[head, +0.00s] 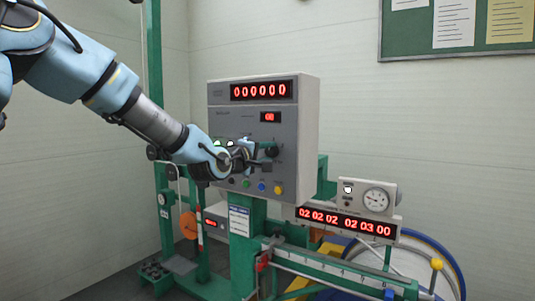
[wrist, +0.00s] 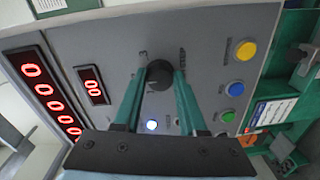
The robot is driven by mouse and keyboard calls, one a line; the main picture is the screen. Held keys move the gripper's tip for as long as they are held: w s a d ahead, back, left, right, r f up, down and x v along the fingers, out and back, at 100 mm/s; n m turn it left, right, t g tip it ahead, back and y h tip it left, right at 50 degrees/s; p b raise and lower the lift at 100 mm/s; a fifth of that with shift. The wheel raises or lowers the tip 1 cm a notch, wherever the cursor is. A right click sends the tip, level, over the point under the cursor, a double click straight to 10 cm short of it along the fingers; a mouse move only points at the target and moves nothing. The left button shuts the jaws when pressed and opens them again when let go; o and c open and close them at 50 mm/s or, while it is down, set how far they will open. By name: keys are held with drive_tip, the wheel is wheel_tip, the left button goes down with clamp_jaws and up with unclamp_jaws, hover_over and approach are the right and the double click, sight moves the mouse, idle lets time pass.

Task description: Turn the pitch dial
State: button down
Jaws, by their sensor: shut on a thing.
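The black pitch dial (head: 271,150) is a round knob on the grey front panel of the control box (head: 230,118). It also shows in the wrist view (wrist: 159,70), near the middle. My gripper (wrist: 160,80) reaches the panel, its two green fingers closed on opposite sides of the dial. In the head view, my gripper (head: 264,152) comes from the left and partly hides the panel around the dial. The dial's pointer and scale marks are too small or covered to read.
A small red display (head: 270,117) and a larger one reading zeros (head: 261,91) sit above the dial. Yellow (wrist: 246,50), blue (wrist: 238,88) and green (wrist: 229,116) buttons are close by. A gauge box (head: 376,199) and a long red display (head: 348,223) stand at lower right.

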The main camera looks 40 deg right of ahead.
drive_tip(key=shift+c, duration=2.3)
unclamp_jaws()
drive_tip(key=shift+a, duration=0.1)
drive_tip(key=b+v, duration=0.2)
drive_tip(key=v, duration=0.8)
drive_tip(key=shift+a, duration=0.3)
drive_tip(key=shift+s, duration=0.15)
